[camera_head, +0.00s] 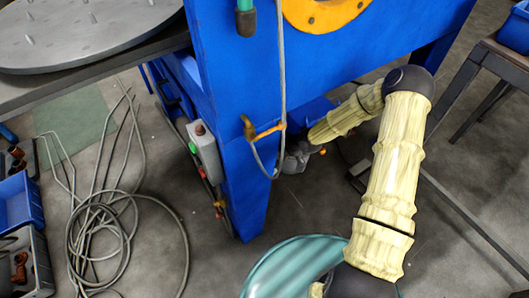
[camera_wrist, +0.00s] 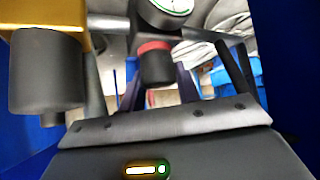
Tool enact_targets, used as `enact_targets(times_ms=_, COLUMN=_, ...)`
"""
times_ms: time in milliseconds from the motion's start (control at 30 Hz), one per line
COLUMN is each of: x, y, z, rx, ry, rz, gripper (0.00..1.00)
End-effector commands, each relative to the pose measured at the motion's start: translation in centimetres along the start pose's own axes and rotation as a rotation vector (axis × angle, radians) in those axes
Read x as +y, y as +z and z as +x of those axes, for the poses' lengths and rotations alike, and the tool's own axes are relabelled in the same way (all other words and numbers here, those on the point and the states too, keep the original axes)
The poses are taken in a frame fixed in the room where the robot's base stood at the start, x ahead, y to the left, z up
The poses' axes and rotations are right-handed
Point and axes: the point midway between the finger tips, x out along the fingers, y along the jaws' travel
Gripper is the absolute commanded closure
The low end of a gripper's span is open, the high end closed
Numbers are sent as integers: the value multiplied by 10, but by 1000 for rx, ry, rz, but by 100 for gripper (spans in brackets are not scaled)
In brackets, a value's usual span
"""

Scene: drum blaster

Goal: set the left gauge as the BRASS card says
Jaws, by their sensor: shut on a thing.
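In the wrist view a round gauge (camera_wrist: 172,6) with a white face and green rim is cut off by the top edge; its reading is not legible. Below it is a black knob (camera_wrist: 155,66) with a red collar. My gripper (camera_wrist: 157,88) appears shut on this knob, with dark fingers on either side. In the head view my arm reaches down beside the blue machine (camera_head: 235,110), and my gripper (camera_head: 297,158) is small and partly hidden near its base. No BRASS card can be made out.
A second black knob (camera_wrist: 46,75) hangs under a yellow body at left in the wrist view. A grey control box (camera_head: 204,150) is on the machine's side. A coiled cable (camera_head: 100,240) lies on the floor. A dark table (camera_head: 495,60) stands at right.

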Motion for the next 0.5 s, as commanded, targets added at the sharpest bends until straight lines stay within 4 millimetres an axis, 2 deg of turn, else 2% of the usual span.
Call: enact_targets(times_ms=500, x=0, y=-3, z=-3, rx=3, ry=-45, rz=-39, gripper=90)
